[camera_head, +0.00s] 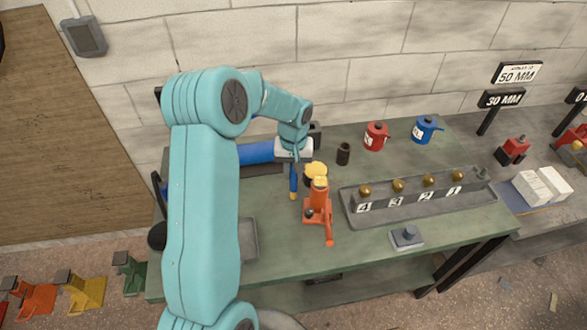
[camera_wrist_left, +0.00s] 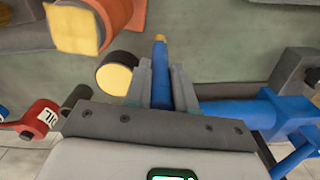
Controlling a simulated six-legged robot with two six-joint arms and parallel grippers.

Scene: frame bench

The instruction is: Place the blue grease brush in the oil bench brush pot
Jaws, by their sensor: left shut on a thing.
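My left gripper (camera_head: 294,158) is above the green bench and shut on the blue grease brush (camera_head: 293,181). The brush hangs down, its yellowish tip lowest. In the left wrist view the brush (camera_wrist_left: 161,72) lies between the two grey fingers of my left gripper (camera_wrist_left: 161,88), with its tip pointing away from me. A small dark cup (camera_head: 343,153), which looks like the brush pot, stands upright on the bench to the right of the gripper, apart from the brush. My right gripper is not in view.
A red oil can (camera_head: 376,136) and a blue one (camera_head: 424,129) stand beyond the cup. A numbered tray (camera_head: 415,207) with brass knobs lies right. A blue cylinder (camera_head: 255,153) lies left.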

